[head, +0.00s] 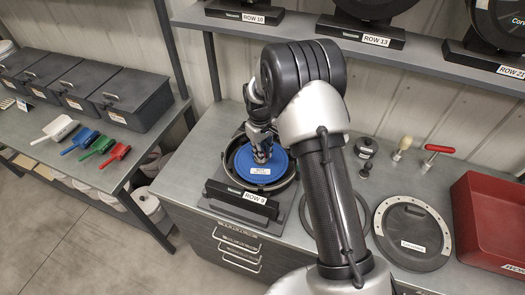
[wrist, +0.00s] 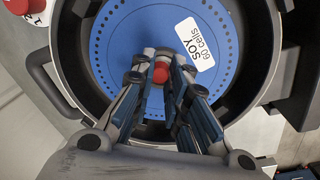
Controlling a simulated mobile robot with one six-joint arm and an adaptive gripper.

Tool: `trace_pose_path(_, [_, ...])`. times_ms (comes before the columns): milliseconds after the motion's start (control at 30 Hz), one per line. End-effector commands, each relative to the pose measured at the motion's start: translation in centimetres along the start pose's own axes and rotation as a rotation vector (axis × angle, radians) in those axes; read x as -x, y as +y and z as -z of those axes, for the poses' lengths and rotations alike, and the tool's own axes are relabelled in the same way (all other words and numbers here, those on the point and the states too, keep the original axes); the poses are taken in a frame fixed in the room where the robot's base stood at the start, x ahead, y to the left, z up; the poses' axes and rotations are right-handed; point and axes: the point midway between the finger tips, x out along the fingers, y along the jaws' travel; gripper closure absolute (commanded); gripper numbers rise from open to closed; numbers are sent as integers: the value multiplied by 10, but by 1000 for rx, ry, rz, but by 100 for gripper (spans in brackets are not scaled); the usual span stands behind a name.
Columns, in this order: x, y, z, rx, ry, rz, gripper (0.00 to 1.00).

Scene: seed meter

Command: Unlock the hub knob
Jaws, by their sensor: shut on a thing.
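The seed meter (head: 238,195) stands on the bench in the head view, with a "ROW 9" label on its front. Its blue seed disc (head: 247,171) lies flat inside the dark round housing, and the disc (wrist: 120,40) carries a "SOY 60 cells" label in the wrist view. The red hub knob (wrist: 160,73) is at the disc's middle. My gripper (wrist: 160,70) points down at the hub and is shut on the knob, with a finger on each side. The fingers hide part of the knob and the disc's lower part.
A round grey cover (head: 412,235) lies on the bench right of my arm. A red tray (head: 490,222), a red-handled tool (head: 433,152) and small knobs are beyond it. Colored scoops (head: 82,141) and dark bins (head: 130,99) occupy the left table. A shelf (head: 420,65) with other meters runs above.

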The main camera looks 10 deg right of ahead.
Motion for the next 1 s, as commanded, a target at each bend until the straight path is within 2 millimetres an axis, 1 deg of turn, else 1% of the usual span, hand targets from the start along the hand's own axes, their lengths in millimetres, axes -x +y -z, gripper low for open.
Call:
trace_pose_path(200, [0,0,0,160,9,0,100])
trace_pose_path(433, [1,0,0,273,15,0,100])
trace_pose_path(700, [1,0,0,328,18,0,100])
trace_pose_path(1000, [1,0,0,333,19,-1,100])
